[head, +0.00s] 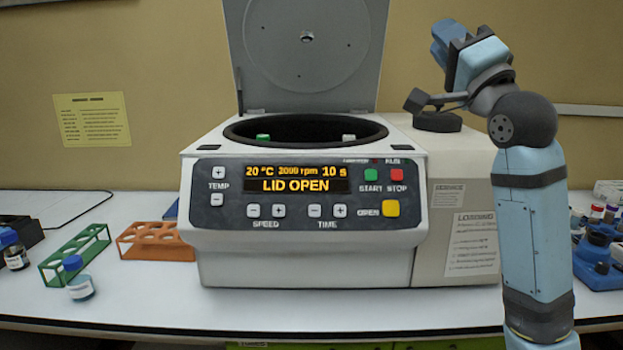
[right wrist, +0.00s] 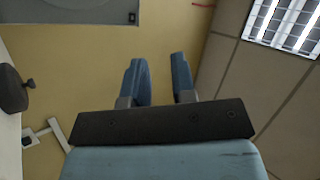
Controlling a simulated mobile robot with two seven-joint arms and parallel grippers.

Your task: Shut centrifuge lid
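The centrifuge (head: 300,245) stands on the bench with its grey lid (head: 345,70) raised upright at the back. Its display (head: 297,186) reads "LID OPEN". The bowl (head: 310,129) is uncovered; a green-capped tube (head: 263,137) and a pale-capped tube (head: 348,137) show inside. My right gripper (head: 447,36) is raised to the right of the lid, apart from it. In the right wrist view its two blue fingers (right wrist: 158,68) stand apart with nothing between them, and a grey panel that looks like the lid (right wrist: 75,10) shows at top left. My left gripper is not in view.
A green rack (head: 75,255), an orange rack (head: 155,242) and blue-capped bottles (head: 80,280) stand on the left of the bench. A blue rack with tubes (head: 600,240) stands at right. The wall is behind the lid. Space above the bowl is free.

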